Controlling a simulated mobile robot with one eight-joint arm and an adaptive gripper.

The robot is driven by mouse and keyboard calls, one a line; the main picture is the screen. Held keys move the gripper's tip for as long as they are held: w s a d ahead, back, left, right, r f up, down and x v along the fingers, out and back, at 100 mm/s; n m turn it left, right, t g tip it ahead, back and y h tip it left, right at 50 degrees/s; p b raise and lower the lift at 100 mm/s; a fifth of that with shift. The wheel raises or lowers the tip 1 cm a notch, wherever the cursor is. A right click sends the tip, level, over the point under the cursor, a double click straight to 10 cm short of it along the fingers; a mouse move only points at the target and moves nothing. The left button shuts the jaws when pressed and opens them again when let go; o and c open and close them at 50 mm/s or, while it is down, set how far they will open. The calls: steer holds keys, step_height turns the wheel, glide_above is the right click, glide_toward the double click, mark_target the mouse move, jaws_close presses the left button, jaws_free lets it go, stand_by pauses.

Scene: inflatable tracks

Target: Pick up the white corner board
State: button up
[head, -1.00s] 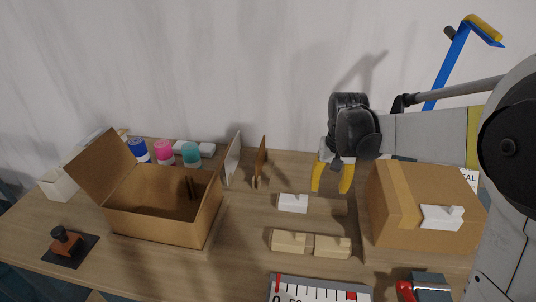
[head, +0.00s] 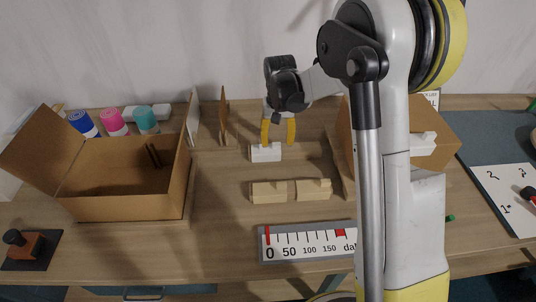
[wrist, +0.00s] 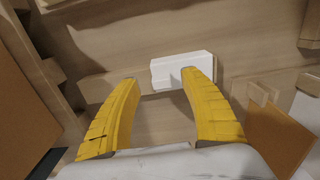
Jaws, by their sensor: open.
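A white notched block, which looks like the white corner board (head: 265,153), lies on the wooden table below my gripper (head: 278,137). My gripper is open and empty, its yellow fingers pointing down at the board. In the wrist view the white board (wrist: 172,72) lies just past the fingertips (wrist: 160,78). The left fingertip is left of the board and the right one overlaps its right part. I cannot tell whether a finger touches it. Another white piece (head: 422,144) is on the cardboard box at the right, partly behind my arm.
Two tan blocks (head: 269,192) (head: 313,190) lie in front of the board. An open cardboard box (head: 120,207) stands at the left, with upright panels (head: 224,118) beside it and coloured bottles (head: 114,122) behind. A printed scale (head: 308,244) lies near the front edge.

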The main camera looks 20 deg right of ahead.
step_height(320, 180, down, 3)
steer(key=shift+w+r, duration=0.1)
steer(key=shift+r, duration=0.15)
steer(key=c, duration=1.1)
steer(key=shift+c, duration=0.2)
jaws_close()
steer(key=shift+r, duration=0.65)
step_height(320, 180, up, 3)
steer(key=shift+f+p, duration=0.1)
steer(key=shift+p, duration=0.7)
steer(key=s+d+r+p, duration=0.25)
steer(key=d+r, duration=0.45)
steer(key=d, duration=0.4)
step_height(320, 180, up, 8)
steer(key=p, duration=0.6)
steer(key=shift+d, duration=0.15)
